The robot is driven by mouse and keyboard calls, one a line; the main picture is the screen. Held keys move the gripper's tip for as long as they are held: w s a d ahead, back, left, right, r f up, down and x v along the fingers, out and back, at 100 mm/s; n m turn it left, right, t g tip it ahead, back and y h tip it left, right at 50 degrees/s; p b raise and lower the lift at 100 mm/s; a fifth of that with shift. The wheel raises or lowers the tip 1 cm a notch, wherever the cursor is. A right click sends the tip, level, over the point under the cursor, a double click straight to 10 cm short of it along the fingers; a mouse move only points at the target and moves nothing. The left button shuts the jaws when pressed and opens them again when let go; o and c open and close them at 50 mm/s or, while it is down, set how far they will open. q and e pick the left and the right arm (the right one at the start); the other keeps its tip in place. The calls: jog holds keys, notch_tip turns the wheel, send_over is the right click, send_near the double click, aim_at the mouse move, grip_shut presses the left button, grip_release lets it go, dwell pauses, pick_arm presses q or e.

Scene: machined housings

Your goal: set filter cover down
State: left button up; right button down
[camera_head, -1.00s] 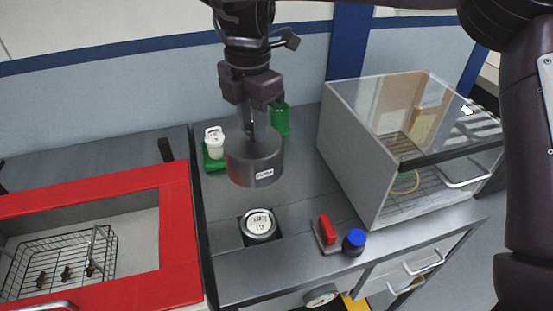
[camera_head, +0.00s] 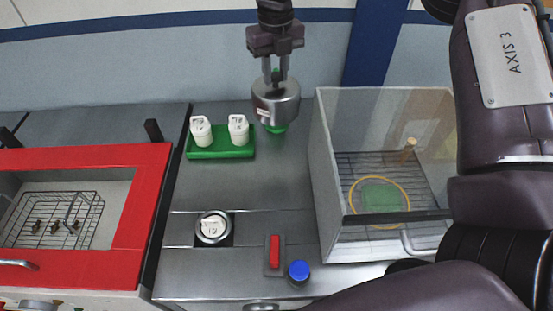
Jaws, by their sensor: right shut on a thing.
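My right gripper (camera_head: 275,74) is shut on the filter cover (camera_head: 274,103), a silver metal cup-like cylinder with a small label. It holds the cover at the back of the grey bench, in front of a green object (camera_head: 276,129) that shows only in part below it. I cannot tell whether the cover touches that object. A round metal housing with a white labelled disc (camera_head: 212,226) sits in a dark square on the bench, nearer and to the left, apart from the cover. My left gripper is not in view.
A green tray (camera_head: 222,155) with two white bottles stands left of the cover. A glass-fronted box (camera_head: 322,170) stands at right. A red switch (camera_head: 275,250) and a blue-capped part (camera_head: 299,271) are near the front edge. A red-framed basin (camera_head: 150,190) is at left. The mid-bench is clear.

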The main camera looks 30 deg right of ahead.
aim_at(274, 87)
notch_tip(274, 87, down, 19)
jog(key=b, duration=0.1)
jog(key=shift+a, duration=0.2)
jog(key=shift+f+b, duration=0.15)
jog(key=shift+b, duration=0.15)
jog(key=c, duration=1.1)
grip_release()
jog(key=shift+c, duration=0.2)
notch_tip(274, 87, up, 12)
jog(key=shift+r, duration=0.2)
